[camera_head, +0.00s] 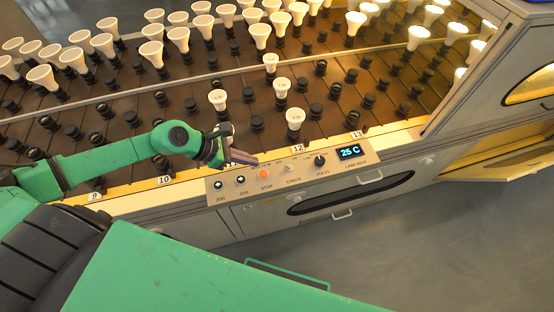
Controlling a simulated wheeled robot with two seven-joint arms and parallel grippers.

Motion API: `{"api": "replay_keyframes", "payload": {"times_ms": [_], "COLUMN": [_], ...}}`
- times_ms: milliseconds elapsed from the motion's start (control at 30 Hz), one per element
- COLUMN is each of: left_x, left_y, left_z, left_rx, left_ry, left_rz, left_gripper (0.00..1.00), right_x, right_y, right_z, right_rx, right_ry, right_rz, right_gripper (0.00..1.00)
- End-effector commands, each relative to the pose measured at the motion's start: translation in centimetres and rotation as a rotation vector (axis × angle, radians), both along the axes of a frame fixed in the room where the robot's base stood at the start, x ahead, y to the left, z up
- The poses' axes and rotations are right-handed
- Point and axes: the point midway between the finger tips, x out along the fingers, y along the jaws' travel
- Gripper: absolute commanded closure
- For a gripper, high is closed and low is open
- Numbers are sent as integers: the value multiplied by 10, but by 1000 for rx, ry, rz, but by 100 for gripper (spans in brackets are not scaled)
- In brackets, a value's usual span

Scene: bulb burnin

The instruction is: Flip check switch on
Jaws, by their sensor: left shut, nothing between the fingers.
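The check switch (289,168) is a small pale toggle above the CHECK label on the control panel (345,187). It is too small to tell which way it is set. My left gripper (252,162) comes in from the left on a green arm. It is shut and empty, over the panel's upper left edge. Its tips are left of the check switch and apart from it in the picture, close to the orange STOP button (263,174). My right gripper is not in view.
A cabinet door (510,165) stands open at the right. Grey floor lies in front.

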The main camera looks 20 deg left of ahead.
Motion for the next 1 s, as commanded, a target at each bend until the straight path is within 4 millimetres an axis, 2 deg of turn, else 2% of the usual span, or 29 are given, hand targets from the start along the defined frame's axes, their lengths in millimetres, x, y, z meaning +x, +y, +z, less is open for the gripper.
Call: {"api": "replay_keyframes", "payload": {"times_ms": [33, 100, 167, 267, 400, 467, 700, 1000], "left_x": [0, 2, 5, 12, 23, 27, 37, 38], "left_y": [0, -2, -5, -16, -35, -41, -59, -59], "left_z": [0, -2, -6, -16, -36, -46, -69, -71], "left_rx": [-2, -4, -7, -11, -12, -11, -6, -5], "left_ry": [-1, -3, -4, -6, -2, -2, 0, 0], "left_rz": [1, 4, 7, 5, 6, 7, 5, 4], "left_gripper": [100, 100, 100, 100, 100, 100, 100, 100], "right_x": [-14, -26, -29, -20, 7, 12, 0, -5], "right_y": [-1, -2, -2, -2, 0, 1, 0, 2], "right_z": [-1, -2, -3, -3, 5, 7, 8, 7], "right_rx": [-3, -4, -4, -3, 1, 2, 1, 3], "right_ry": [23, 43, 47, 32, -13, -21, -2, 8], "right_rz": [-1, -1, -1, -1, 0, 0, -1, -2], "right_gripper": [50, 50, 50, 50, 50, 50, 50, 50]}}
